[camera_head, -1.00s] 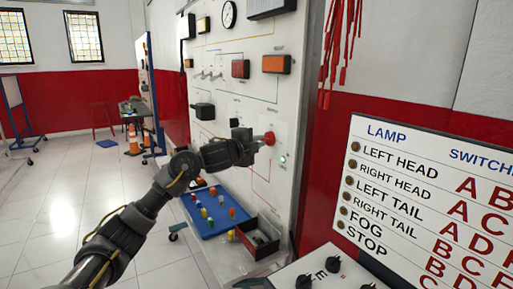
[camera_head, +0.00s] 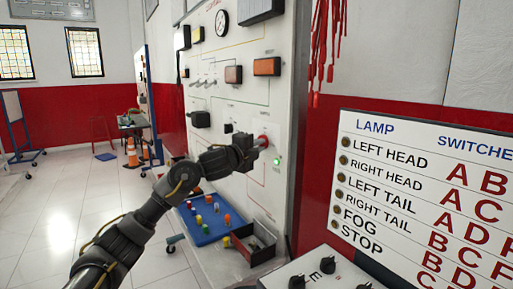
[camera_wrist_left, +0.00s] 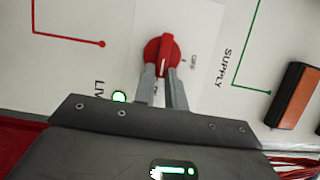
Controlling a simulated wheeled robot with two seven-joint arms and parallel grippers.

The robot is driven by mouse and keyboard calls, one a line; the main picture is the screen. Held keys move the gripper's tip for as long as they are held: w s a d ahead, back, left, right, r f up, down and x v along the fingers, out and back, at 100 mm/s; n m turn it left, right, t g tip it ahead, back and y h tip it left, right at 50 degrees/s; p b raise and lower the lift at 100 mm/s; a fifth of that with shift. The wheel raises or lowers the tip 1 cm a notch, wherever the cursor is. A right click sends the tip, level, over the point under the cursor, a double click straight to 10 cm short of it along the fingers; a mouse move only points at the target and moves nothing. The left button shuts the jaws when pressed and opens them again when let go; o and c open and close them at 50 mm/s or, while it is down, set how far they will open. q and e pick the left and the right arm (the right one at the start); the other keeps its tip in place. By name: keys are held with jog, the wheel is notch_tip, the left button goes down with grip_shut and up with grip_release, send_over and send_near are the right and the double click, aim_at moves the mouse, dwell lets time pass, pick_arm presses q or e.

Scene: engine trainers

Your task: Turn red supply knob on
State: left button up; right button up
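The red supply knob (camera_wrist_left: 162,55) is on the white wall panel, with a small "OFF" mark beside it in the left wrist view. In the head view a bit of the red knob (camera_head: 263,141) shows past the end of my left arm. My left gripper (camera_wrist_left: 160,76) is at the knob, its two grey fingers on either side of the lower end of the raised red grip. The fingers appear closed on it. A green "LIVE" light (camera_wrist_left: 119,97) glows near the knob. My right gripper is not in view.
A blue tray (camera_head: 216,236) with several coloured pegs and an open dark box (camera_head: 262,247) sit below the panel. A lamp and switch board (camera_head: 425,200) stands at the right, a knobbed console (camera_head: 318,273) below it. Open floor lies to the left.

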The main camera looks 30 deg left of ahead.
pick_arm(q)
jog(key=o, duration=0.4)
jog(key=shift+d, duration=0.5)
jog(key=shift+o, duration=0.2)
jog(key=shift+a, duration=0.4)
jog(key=s+a, duration=0.1)
jog(key=s, duration=0.9)
jog(key=shift+s+a, duration=0.15)
jog(key=shift+s, duration=0.15)
jog(key=shift+f, duration=0.1)
